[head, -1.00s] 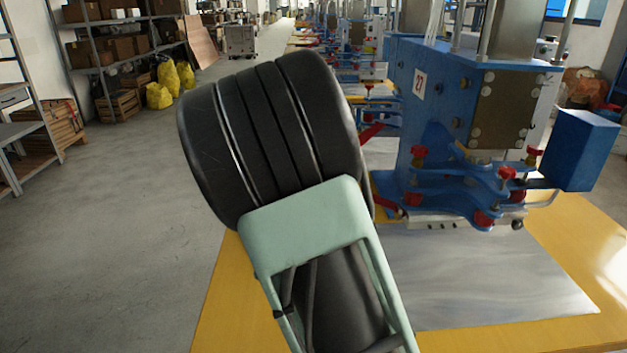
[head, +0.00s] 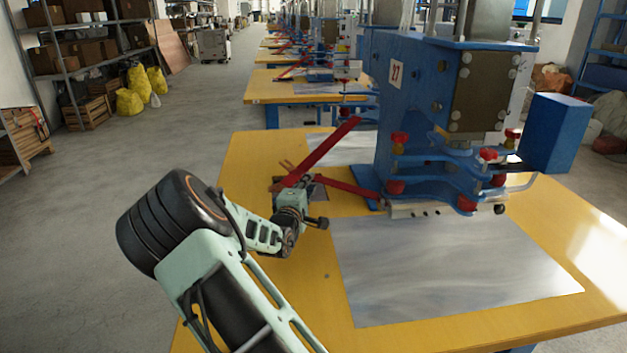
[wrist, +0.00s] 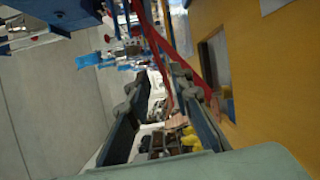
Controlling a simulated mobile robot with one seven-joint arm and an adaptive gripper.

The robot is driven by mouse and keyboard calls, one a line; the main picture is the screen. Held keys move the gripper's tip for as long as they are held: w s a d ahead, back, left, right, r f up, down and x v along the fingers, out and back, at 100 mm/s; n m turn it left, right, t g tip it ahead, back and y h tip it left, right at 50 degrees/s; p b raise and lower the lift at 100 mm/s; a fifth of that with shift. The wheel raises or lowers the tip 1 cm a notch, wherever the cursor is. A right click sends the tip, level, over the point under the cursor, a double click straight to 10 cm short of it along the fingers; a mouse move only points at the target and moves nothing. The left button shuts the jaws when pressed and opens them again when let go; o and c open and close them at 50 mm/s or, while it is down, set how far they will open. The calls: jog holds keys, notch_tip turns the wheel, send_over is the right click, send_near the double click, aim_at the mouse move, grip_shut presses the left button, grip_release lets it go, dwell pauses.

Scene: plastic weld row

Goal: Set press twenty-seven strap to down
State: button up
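Press twenty-seven (head: 425,100) is a blue machine with a "27" label, standing on a yellow table. Two red bars extend left from it in a V. The upper red bar (head: 335,150) slopes up to the right; the lower red bar (head: 350,186) runs down to the press base. I cannot tell which is the strap. My gripper (head: 290,182) is at the left end of the V, near where the bars meet. In the wrist view its fingers (wrist: 158,82) are apart, and a red bar (wrist: 185,65) passes by the right finger. Contact is unclear.
A metal sheet (head: 450,265) lies on the yellow table (head: 300,290) before the press. Red knobs (head: 487,154) and a blue box (head: 555,132) sit at the press's right. More presses stand in a row behind. The grey floor (head: 85,220) at left is clear.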

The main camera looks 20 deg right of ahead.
jog(key=shift+b+x, duration=0.3)
jog(key=shift+x, duration=2.35)
jog(key=shift+c, duration=0.3)
grip_shut()
